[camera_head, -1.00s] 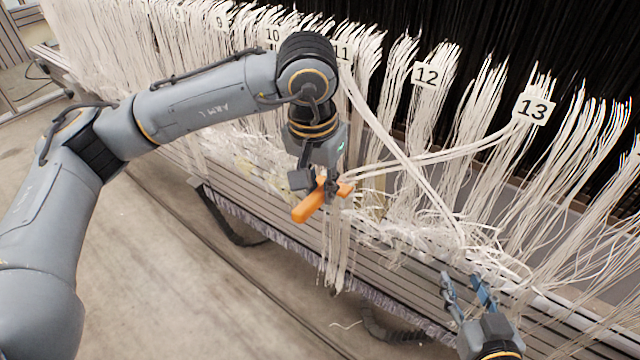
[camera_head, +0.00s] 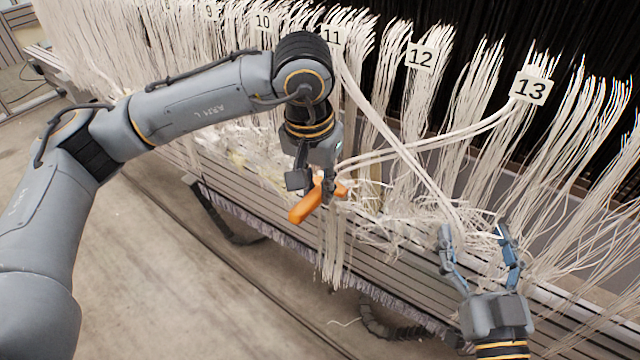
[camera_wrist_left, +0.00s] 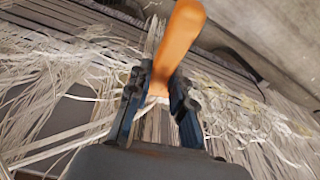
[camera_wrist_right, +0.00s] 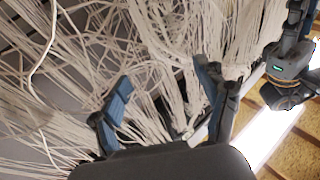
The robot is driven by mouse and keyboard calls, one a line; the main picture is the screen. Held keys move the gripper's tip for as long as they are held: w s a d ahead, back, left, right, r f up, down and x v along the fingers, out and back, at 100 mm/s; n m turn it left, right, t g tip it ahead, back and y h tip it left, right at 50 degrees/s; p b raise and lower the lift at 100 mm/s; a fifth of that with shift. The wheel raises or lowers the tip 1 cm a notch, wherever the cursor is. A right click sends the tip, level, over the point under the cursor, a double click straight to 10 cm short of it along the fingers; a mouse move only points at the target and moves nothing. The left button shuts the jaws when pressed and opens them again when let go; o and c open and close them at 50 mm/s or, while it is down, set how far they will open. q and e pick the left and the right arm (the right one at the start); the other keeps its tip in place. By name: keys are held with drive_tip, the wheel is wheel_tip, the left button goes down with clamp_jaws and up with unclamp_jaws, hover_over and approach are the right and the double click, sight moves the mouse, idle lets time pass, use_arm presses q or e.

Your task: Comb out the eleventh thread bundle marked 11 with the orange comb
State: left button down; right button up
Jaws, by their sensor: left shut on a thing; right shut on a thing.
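The orange comb (camera_head: 307,204) is in my left gripper (camera_head: 326,192), which is shut on it; the comb's handle (camera_wrist_left: 180,40) sticks out past the fingers (camera_wrist_left: 157,100) in the left wrist view. The comb is against pale threads below the label 11 (camera_head: 332,36). The eleventh thread bundle (camera_head: 333,255) hangs below the comb; its upper part is partly hidden by my left arm. The comb's teeth cannot be made out. My right gripper (camera_head: 480,245) is low at the right, its fingers wide apart among loose threads; the right wrist view shows the gap (camera_wrist_right: 165,95).
Bundles labelled 12 (camera_head: 421,55) and 13 (camera_head: 530,88) hang to the right, label 10 (camera_head: 263,22) to the left. Long pale strands (camera_head: 430,155) cross between the comb and bundle 13. A slatted beam (camera_head: 385,268) runs below. The floor (camera_head: 170,290) at front left is clear.

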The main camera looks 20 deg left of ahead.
use_arm(q)
drive_tip(key=shift+w+a+f+b, duration=0.1)
drive_tip(key=shift+a+f+b, duration=0.45)
drive_tip(key=shift+f, duration=0.25)
drive_tip(key=shift+d+f+b, duration=0.3)
drive_tip(key=shift+f+b, duration=0.15)
drive_tip(key=shift+b, duration=0.05)
use_arm(e)
drive_tip(key=s+r+t+y, duration=0.2)
drive_tip(key=s+r+t, duration=0.2)
drive_tip(key=r, duration=0.4)
drive_tip(key=shift+a+r+t, duration=0.15)
drive_tip(key=shift+a+t, duration=0.15)
drive_tip(key=shift+t, duration=0.5)
